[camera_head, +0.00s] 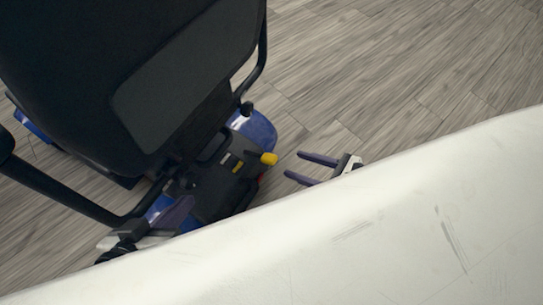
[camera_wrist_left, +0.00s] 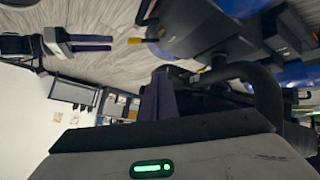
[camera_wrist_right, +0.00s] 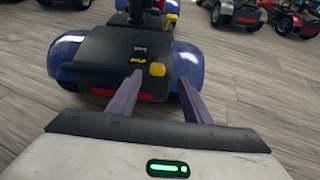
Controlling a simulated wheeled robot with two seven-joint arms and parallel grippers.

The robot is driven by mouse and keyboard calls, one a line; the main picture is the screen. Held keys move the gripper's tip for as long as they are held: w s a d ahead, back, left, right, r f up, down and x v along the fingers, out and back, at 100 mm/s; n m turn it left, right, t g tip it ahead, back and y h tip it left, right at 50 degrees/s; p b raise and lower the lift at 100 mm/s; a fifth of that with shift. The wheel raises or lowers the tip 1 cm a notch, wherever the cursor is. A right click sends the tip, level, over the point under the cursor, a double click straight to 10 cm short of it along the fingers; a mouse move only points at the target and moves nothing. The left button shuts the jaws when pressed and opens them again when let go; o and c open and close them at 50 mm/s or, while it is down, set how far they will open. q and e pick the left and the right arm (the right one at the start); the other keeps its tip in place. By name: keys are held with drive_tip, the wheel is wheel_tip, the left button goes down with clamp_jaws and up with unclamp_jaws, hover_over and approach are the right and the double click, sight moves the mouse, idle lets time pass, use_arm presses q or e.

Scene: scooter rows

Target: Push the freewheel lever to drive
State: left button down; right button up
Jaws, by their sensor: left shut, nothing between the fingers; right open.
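The freewheel lever, with a yellow knob (camera_head: 268,159), sticks out at the rear of the blue and black scooter (camera_head: 252,130). In the right wrist view the yellow knob (camera_wrist_right: 157,69) shows at the right of the scooter's black rear cover (camera_wrist_right: 105,65). My right gripper (camera_head: 291,165) is open and empty, just right of the knob in the head view. In its own wrist view its fingertips (camera_wrist_right: 159,79) lie either side of the knob's line, apparently short of it. My left gripper (camera_head: 184,206) is shut and empty beside the scooter's rear, below the seat.
The scooter's large black seat (camera_head: 150,70) and its armrest (camera_head: 60,190) stand over the left side. Other scooters (camera_wrist_right: 245,12) are parked at the back right. Wood-look floor (camera_head: 400,70) is clear right of the scooter. A white surface covers the head view's lower right.

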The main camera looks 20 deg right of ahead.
sight(275, 160)
drive_tip(key=b+x, duration=0.2)
drive_tip(key=x, duration=0.7)
drive_tip(key=shift+s+a+f, duration=0.1)
drive_tip(key=shift+a+f, duration=0.05)
drive_tip(key=shift+w+a+f, duration=0.2)
drive_tip(key=shift+w+a, duration=0.1)
drive_tip(key=shift+w, duration=0.1)
use_arm(q)
drive_tip(key=shift+w+d+r+t+h, duration=0.1)
drive_tip(key=shift+d+r+t+h, duration=0.15)
drive_tip(key=shift+r, duration=0.3)
drive_tip(key=shift+d+r+t+h, duration=0.15)
drive_tip(key=shift+d+r+h, duration=0.2)
drive_tip(key=shift+r, duration=0.15)
use_arm(e)
clamp_jaws()
